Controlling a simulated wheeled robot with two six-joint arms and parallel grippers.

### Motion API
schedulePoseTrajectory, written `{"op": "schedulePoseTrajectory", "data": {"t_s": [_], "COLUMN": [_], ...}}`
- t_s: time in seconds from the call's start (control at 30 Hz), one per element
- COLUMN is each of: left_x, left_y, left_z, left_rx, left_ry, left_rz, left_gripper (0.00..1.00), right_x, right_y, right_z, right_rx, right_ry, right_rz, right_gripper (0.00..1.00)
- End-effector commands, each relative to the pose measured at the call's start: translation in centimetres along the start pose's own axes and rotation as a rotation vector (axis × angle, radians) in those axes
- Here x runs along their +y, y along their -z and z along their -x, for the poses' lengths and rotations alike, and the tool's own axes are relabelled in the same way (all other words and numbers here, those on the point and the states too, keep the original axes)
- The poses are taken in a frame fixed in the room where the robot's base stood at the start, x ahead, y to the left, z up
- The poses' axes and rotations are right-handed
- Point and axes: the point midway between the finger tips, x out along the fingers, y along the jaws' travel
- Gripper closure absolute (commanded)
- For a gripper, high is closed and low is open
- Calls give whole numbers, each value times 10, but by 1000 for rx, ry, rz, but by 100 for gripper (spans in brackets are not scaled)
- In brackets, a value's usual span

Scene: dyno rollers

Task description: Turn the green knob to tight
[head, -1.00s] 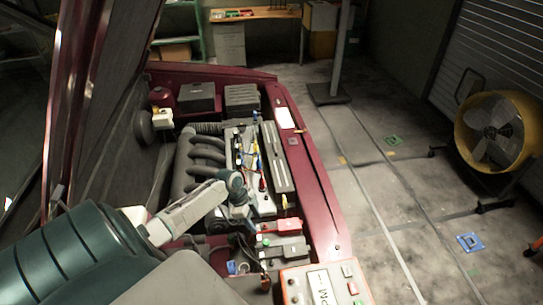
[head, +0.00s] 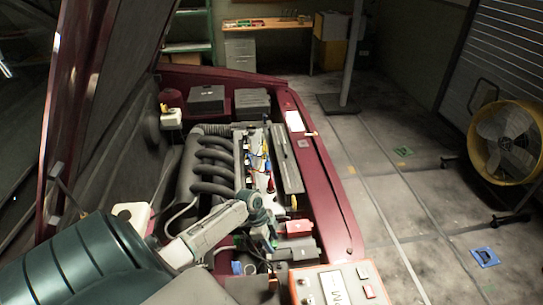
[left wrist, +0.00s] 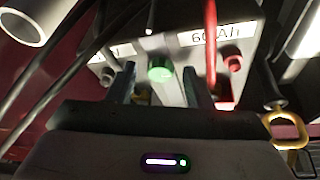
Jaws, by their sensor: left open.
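The green knob (left wrist: 160,70) is a small round knob on a grey block, near the middle of the left wrist view. My left gripper (left wrist: 162,88) is open, with one dark finger on each side of the knob. The fingers look apart from it, though their depth relative to it is hard to judge. In the head view my left gripper (head: 262,222) is low over the engine bay, beside the battery area. I cannot make out the knob clearly there. My right gripper is not in view.
A white label reading about "60Ah" (left wrist: 218,33) and a red terminal with a cable (left wrist: 230,88) lie right of the knob. Dark cables cross at left. The engine bay has a red cover (head: 293,227) and a control box (head: 335,287) nearby. A yellow fan (head: 507,143) stands at right.

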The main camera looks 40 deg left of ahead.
Motion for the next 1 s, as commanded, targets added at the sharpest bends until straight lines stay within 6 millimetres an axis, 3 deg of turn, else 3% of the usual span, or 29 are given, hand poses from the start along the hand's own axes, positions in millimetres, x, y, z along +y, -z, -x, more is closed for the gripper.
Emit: {"op": "schedulePoseTrajectory", "data": {"t_s": [0.13,0.33,0.67,1.0], "left_x": [0,0,0,3], "left_y": [0,0,1,2], "left_z": [0,0,2,4], "left_rx": [0,0,2,11], "left_ry": [0,0,14,96], "left_rz": [0,0,32,233], "left_gripper": [58,97,98,98], "right_x": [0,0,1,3], "right_y": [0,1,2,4], "right_z": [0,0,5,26], "right_rx": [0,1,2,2], "right_ry": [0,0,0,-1], "right_rz": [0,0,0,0], "right_gripper": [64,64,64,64]}}
